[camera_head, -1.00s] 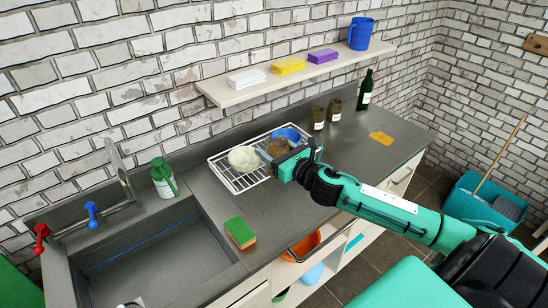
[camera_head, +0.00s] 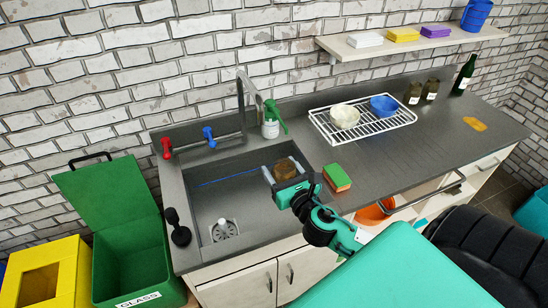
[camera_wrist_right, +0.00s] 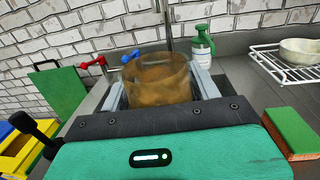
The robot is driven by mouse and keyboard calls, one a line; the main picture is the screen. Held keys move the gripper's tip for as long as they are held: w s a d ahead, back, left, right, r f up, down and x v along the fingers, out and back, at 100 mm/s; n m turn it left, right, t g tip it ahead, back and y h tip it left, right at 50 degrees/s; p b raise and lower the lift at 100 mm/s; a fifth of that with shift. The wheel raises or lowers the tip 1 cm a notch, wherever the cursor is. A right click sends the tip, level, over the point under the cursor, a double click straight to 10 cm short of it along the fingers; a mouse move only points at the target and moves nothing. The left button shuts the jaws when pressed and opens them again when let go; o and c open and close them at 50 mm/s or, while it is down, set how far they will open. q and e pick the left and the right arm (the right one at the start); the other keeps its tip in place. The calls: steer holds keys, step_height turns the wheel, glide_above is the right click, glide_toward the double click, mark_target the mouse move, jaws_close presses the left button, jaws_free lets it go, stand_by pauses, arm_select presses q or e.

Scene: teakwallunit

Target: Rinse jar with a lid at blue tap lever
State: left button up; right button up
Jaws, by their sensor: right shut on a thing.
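My right gripper (camera_head: 285,172) is shut on a brownish, see-through jar (camera_head: 286,169) and holds it over the right part of the sink (camera_head: 240,215). In the right wrist view the jar (camera_wrist_right: 158,80) stands between the two grey fingers, its rim facing up. I cannot make out a separate lid. The blue tap lever (camera_head: 209,136) is on the tap bar behind the sink, left of the jar; it also shows in the right wrist view (camera_wrist_right: 130,56). The grey spout (camera_head: 241,95) rises right of it. My left gripper is not in view.
A red lever (camera_head: 166,148) is left of the blue one. A green-topped bottle (camera_head: 270,122) stands behind the sink; a sponge (camera_head: 337,177) lies to its right. A wire rack (camera_head: 360,132) holds two bowls. A dark object (camera_head: 180,234) is at the sink's left edge.

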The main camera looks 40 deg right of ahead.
steer(key=shift+a+f, duration=0.15)
steer(key=shift+a, duration=0.5)
steer(key=shift+w+d+f, duration=0.25)
steer(key=shift+w+d, duration=0.05)
steer(key=shift+w, duration=0.2)
steer(key=shift+w+d+f+b, duration=0.15)
steer(key=shift+w+b, duration=0.1)
steer(key=shift+w, duration=0.35)
steer(key=shift+w+d+f+b, duration=0.1)
steer(key=shift+w+d+b, duration=0.1)
steer(key=shift+w, duration=0.4)
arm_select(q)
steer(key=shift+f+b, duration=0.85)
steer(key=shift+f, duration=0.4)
arm_select(e)
steer(key=w+d+f, duration=0.2)
steer(key=w, duration=0.8)
steer(key=shift+d, duration=0.35)
